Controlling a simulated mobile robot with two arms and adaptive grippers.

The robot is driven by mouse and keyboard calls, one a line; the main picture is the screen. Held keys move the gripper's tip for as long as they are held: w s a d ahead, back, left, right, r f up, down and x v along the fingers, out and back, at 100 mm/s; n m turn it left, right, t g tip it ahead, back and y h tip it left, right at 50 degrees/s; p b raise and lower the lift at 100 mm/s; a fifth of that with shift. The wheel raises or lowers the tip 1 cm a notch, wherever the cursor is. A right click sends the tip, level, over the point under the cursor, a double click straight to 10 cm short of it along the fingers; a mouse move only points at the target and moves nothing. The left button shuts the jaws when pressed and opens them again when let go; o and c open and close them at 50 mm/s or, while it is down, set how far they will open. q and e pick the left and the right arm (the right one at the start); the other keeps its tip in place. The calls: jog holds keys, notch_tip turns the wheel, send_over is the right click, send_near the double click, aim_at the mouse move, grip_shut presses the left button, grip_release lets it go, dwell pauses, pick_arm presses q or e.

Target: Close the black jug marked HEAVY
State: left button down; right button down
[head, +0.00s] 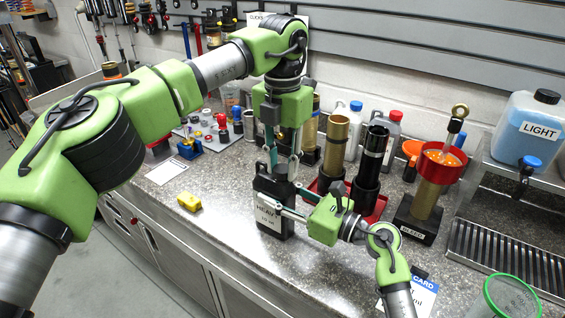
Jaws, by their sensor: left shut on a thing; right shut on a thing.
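The black jug (276,230) stands upright on the grey speckled counter, with a white label partly hidden by my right gripper; only part of its lettering shows. My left gripper (282,166) points straight down over the jug's top. It is shut on the jug's black cap (281,173), which sits at the neck; I cannot tell whether it is seated. My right gripper (280,200) reaches in from the right, low over the counter, and is shut on the jug's body, one finger across the label.
A red tray (375,208) with gold and black cylinders stands close behind the jug, to its right. A black BLEED stand (415,222) is farther right, near a LIGHT jug (528,128) on a shelf. A yellow sponge (189,202) lies left; the counter front there is clear.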

pick_arm(q)
jog(key=m, duration=2.5)
jog(key=c, duration=1.7)
grip_release()
jog(key=shift+r, duration=2.2)
